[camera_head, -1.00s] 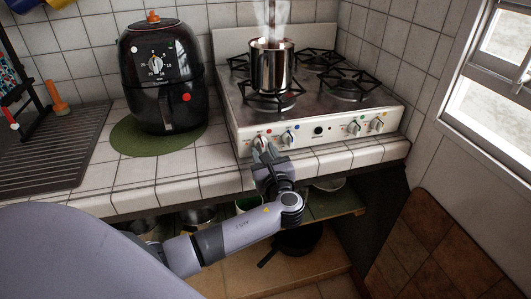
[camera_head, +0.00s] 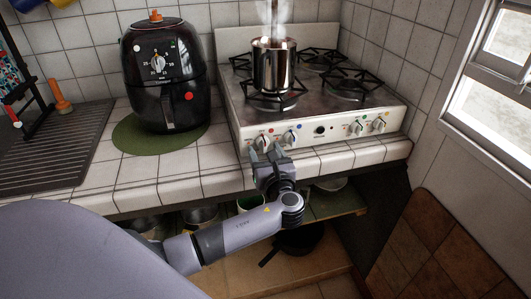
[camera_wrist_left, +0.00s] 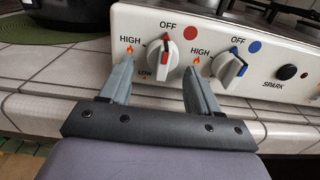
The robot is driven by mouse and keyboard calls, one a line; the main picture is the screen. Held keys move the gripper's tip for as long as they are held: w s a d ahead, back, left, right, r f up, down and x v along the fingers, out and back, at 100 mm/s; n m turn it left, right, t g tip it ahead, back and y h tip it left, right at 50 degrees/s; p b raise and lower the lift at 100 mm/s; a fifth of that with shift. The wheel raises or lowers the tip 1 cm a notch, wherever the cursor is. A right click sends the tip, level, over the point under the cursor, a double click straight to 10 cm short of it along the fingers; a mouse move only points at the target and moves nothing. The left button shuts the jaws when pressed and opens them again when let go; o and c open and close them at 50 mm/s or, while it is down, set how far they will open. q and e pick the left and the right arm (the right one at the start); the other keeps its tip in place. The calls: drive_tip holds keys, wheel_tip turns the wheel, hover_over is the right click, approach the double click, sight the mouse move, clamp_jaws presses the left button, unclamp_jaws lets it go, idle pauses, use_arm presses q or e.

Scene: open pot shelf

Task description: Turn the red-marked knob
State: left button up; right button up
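The red-marked knob (camera_wrist_left: 172,58) is a white knob with red marks on the stove's white front panel. It also shows small in the head view (camera_head: 262,142). In the wrist view its bar stands nearly upright, tilted a little, between the HIGH and OFF labels. My left gripper (camera_wrist_left: 160,68) is open, with one finger to the left of the knob and one to its right. The fingers look apart from the knob. The left gripper also shows in the head view (camera_head: 267,155), just in front of the panel. My right gripper is not in view.
The blue-marked knob (camera_wrist_left: 230,68) sits close to the right finger. A steaming metal pot (camera_head: 273,66) stands on the stove top (camera_head: 312,94). A black air fryer (camera_head: 162,75) stands to the left. The tiled counter edge (camera_head: 180,190) lies under the gripper.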

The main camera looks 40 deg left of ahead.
use_arm(q)
drive_tip(key=v, duration=0.7)
drive_tip(key=shift+b, duration=0.3)
drive_tip(key=shift+s, duration=0.1)
drive_tip(key=s+d+f+n+g+h, duration=0.1)
drive_tip(key=s+d+f+n+h, duration=0.2)
drive_tip(key=s+f+n+h, duration=0.45)
drive_tip(key=s+d+f+n+g+h, duration=0.1)
drive_tip(key=s+d+f+n+h, duration=0.2)
drive_tip(key=f, duration=0.8)
drive_tip(key=s+d+n+h, duration=0.1)
drive_tip(key=s+n+h, duration=0.1)
drive_tip(key=s+n, duration=0.3)
drive_tip(key=s+d+n+t+h, duration=0.1)
drive_tip(key=s+d+n+h, duration=0.1)
drive_tip(key=s+n, duration=0.4)
drive_tip(key=shift+f+n+h, duration=0.45)
drive_tip(key=shift+n+h, duration=0.3)
drive_tip(key=shift+n, duration=0.5)
